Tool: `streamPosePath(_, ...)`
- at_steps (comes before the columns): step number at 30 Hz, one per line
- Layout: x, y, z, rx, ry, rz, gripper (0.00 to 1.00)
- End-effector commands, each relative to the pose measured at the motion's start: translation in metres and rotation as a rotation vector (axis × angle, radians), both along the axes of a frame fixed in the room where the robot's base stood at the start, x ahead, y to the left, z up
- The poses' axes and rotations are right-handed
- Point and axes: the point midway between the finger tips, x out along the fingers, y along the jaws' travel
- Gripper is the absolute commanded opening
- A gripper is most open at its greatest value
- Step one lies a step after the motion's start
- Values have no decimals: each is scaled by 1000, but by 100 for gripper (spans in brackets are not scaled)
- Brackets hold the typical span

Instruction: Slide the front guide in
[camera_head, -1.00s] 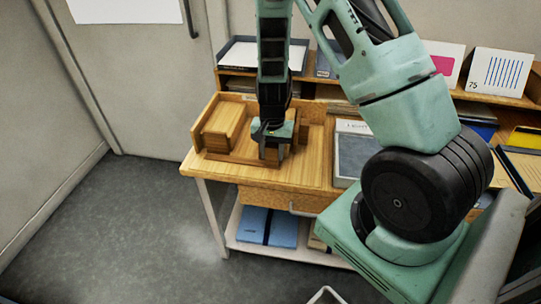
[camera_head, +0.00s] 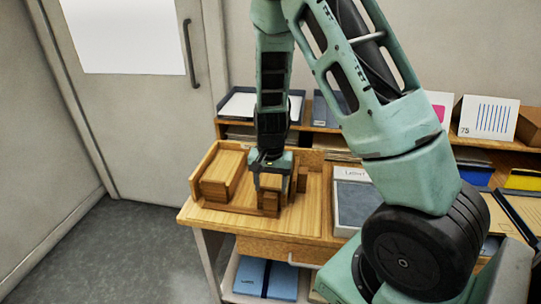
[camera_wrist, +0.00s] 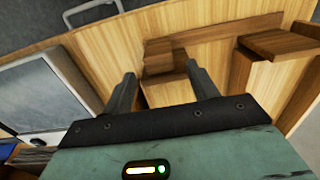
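A wooden jig (camera_head: 205,165) with raised walls sits on the left part of the wooden table. A wooden block (camera_head: 222,172) lies in its left side. Small upright wooden pieces stand at its front right, including one (camera_head: 271,199) below my gripper; I cannot tell which is the front guide. My gripper (camera_head: 271,182) points down over this part. In the wrist view my gripper (camera_wrist: 160,70) has its two dark fingers apart. A wooden piece (camera_wrist: 160,55) shows between and beyond the tips, with a gap at the left finger. Contact at the right finger is unclear.
A shelf (camera_head: 320,138) with cards and papers runs along the back. The table's front edge is close to the jig. Bare table top (camera_head: 315,195) lies between jig and tray.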

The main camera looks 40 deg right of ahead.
Motion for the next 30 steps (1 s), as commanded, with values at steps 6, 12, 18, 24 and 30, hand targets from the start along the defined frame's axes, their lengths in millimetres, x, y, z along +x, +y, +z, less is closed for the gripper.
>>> streamPosePath(6, 3, -1, 57, -3, -11, 1, 58)
streamPosePath(12, 1, 0, 93, -1, -6, 2, 58)
streamPosePath(18, 1, 0, 111, 0, -3, 2, 58)
streamPosePath(24, 0, 0, 113, 0, 0, 2, 58)
streamPosePath(30, 0, 0, 113, 0, 0, 2, 58)
